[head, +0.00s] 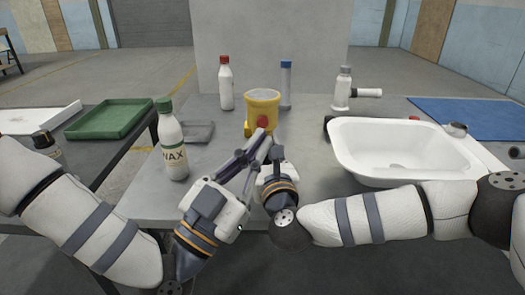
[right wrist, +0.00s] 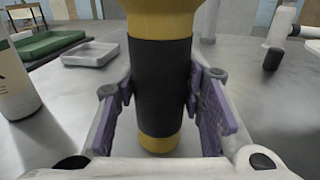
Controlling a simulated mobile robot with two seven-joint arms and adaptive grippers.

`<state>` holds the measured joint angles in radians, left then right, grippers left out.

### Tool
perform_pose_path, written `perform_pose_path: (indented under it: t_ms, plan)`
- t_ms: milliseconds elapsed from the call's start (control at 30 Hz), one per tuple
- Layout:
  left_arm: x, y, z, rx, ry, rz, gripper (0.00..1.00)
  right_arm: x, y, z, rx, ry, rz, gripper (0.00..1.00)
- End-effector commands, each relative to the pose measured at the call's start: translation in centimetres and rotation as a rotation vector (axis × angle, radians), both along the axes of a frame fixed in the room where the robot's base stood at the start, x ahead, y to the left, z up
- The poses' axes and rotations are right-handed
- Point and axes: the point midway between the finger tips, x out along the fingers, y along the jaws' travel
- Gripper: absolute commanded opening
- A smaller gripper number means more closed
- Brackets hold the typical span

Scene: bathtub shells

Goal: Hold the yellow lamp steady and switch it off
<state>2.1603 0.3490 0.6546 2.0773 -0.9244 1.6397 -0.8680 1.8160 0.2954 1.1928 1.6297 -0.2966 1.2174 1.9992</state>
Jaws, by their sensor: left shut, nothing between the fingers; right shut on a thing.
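The yellow lamp (head: 262,101) stands upright on the grey table, with a wide yellow head and a red switch (head: 263,121) on its near side. In the right wrist view its black grip (right wrist: 160,85) and yellow base (right wrist: 159,143) show. My right gripper (right wrist: 160,100) is shut around the black grip, one purple-padded finger on each side. My left gripper (head: 262,134) is shut and empty, its tips just below and in front of the red switch. Whether they touch it I cannot tell. The left fingers hide the lamp's lower part in the head view.
A white wax bottle (head: 172,145) with a green cap stands left of the arms. A red-capped bottle (head: 226,84), a blue-capped tube (head: 286,85) and a spray bottle (head: 343,91) stand behind. A white tub (head: 385,125) fills the right. A grey tray (head: 200,131) lies left of the lamp.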

Motion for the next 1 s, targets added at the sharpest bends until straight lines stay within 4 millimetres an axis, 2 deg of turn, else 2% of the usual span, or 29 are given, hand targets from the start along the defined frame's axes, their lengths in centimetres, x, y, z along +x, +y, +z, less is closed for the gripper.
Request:
perform_pose_path:
  t_ms: [167,200,267,533,633,1000]
  plan:
    - [0.0,0.0,0.0,0.0,0.0,0.0,0.0,0.0,0.0,0.0,0.0,0.001,-0.001,0.03]
    - [0.0,0.0,0.0,0.0,0.0,0.0,0.0,0.0,0.0,0.0,0.0,0.001,-0.001,0.45]
    - [0.0,0.0,0.0,0.0,0.0,0.0,0.0,0.0,0.0,0.0,0.0,0.001,-0.001,0.59]
    - [0.0,0.0,0.0,0.0,0.0,0.0,0.0,0.0,0.0,0.0,0.0,0.0,-0.001,0.6]
    - [0.0,0.0,0.0,0.0,0.0,0.0,0.0,-0.6,-0.1,-0.1,0.0,0.001,0.0,0.6]
    - [0.0,0.0,0.0,0.0,0.0,0.0,0.0,-9.6,-1.9,-0.1,0.0,0.004,0.001,0.6]
